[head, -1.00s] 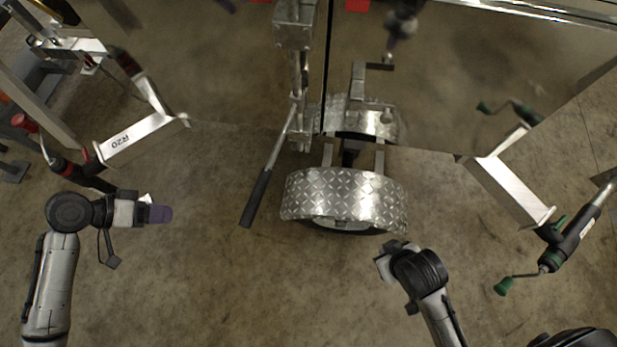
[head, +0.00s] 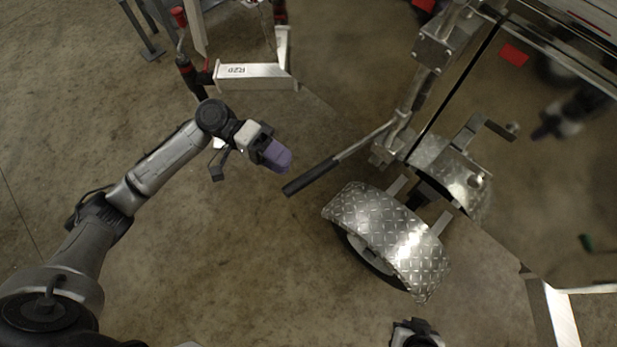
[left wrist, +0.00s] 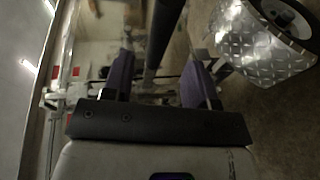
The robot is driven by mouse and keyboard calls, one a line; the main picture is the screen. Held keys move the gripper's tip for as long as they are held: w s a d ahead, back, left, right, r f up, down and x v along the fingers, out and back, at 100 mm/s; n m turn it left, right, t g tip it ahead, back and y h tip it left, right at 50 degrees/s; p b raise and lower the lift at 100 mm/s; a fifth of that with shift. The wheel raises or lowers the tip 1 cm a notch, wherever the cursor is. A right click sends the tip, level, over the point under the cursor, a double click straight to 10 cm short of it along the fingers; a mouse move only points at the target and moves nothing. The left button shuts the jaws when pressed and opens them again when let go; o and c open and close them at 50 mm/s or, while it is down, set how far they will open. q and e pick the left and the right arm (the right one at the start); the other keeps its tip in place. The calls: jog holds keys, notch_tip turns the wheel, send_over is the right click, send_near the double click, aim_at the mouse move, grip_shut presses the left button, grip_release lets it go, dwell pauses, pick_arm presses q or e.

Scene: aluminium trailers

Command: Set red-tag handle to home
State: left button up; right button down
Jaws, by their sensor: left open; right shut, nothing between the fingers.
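A lever with a black grip (head: 310,177) slants down-left from the trailer's metal upright, left of the wheel fender. I cannot make out a red tag on it. My left gripper (head: 285,163) is open, its purple fingertips close to the grip's end. In the left wrist view, a dark bar (left wrist: 163,35), seemingly this grip, runs between the two spread purple fingers (left wrist: 158,82); I see no clear contact. Only part of my right wrist shows at the head view's bottom edge; its fingers are out of view.
The diamond-plate fender (head: 385,232) over a wheel stands right of the lever, also in the left wrist view (left wrist: 255,45). A jack with a red crank knob (head: 179,16) and an arm marked R20 (head: 255,77) stand behind. The shiny trailer side reflects the scene. Floor left is clear.

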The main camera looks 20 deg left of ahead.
aim_at(308, 179)
pick_arm(q)
jog(key=b+x, duration=0.1)
jog(key=x, duration=0.5)
jog(key=shift+d+f+b, duration=0.1)
jog(key=shift+d+b, duration=0.2)
jog(key=shift+b, duration=0.1)
jog(key=shift+d, duration=0.2)
grip_shut()
